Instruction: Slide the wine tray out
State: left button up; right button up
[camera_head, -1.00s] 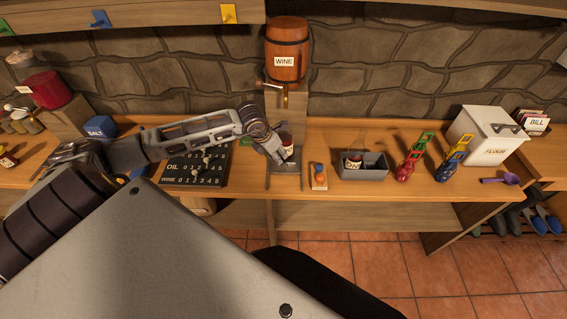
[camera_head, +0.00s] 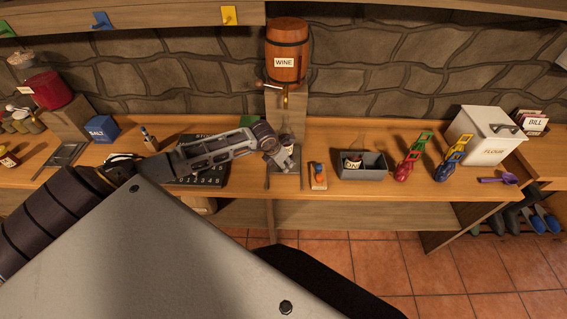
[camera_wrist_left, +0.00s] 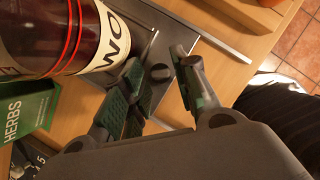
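The wine tray is a grey metal plate (camera_wrist_left: 167,42) with a small black knob (camera_wrist_left: 160,72) at its front. It lies on the counter below the WINE barrel (camera_head: 287,50), between two thin rails. A dark red jar with a cream label (camera_wrist_left: 85,45) stands on it, partly hidden by my arm in the head view. My left gripper (camera_head: 286,160) is over the tray's front. In the left wrist view its green-padded fingers (camera_wrist_left: 160,88) are apart, one on each side of the knob. I cannot tell whether they touch it. My right gripper is not in view.
A green HERBS box (camera_wrist_left: 22,110) stands close beside the jar. Right of the tray are a small wooden block with an orange-blue knob (camera_head: 319,178) and a grey bin (camera_head: 375,168) holding a jar. A black number board (camera_head: 205,177) lies left, under my forearm.

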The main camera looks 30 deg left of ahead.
pick_arm(q)
jog(key=shift+f, duration=0.15)
grip_shut()
dwell(0.4)
